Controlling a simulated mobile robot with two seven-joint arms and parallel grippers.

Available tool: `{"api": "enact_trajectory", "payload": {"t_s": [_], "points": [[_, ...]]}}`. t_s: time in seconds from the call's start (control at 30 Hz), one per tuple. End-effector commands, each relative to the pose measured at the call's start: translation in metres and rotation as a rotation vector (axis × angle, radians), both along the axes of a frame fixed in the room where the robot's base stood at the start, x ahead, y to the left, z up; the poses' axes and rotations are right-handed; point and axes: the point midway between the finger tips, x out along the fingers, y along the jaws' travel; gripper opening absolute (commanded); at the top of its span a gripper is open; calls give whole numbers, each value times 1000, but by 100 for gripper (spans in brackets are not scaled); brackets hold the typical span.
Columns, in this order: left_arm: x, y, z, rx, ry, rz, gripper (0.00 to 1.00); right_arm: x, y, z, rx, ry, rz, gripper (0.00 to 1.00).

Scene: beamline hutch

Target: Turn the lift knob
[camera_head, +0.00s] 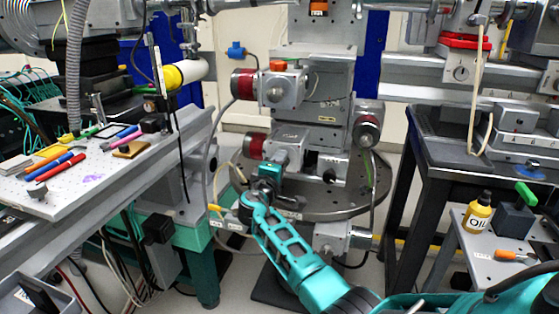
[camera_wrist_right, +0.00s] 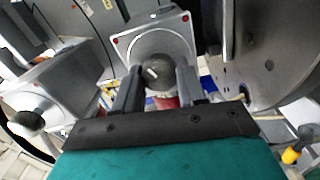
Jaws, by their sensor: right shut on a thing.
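In the right wrist view, a round dark grey knob (camera_wrist_right: 155,68) with a white mark sits in front of a square grey housing (camera_wrist_right: 172,40). The two dark fingers of my right gripper (camera_wrist_right: 157,82) stand on either side of it, shut on it. I take this to be the lift knob; no label on it can be read. In the head view, my right gripper (camera_head: 266,172) reaches the lower motor housing (camera_head: 288,143) on the central stage stack. There the gripper hides the knob. My left gripper is not in view.
A round dark plate (camera_head: 345,205) lies under the stack. Another knob (camera_head: 366,128) is on the stack's right. A board with pens and tools (camera_head: 95,165) is at left. An oil bottle (camera_head: 478,212) and a screwdriver (camera_head: 508,255) are on a right-hand trolley. Cables hang nearby.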

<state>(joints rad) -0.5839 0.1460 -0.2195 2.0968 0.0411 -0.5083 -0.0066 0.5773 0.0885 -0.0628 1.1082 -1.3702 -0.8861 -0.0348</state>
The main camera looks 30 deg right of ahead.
Motion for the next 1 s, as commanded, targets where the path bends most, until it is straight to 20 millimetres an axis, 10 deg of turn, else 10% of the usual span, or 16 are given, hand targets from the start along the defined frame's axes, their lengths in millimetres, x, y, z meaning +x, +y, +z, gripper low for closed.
{"api": "enact_trajectory", "payload": {"t_s": [1.0], "points": [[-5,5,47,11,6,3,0,0,-1,1,-596,697,0,10]]}}
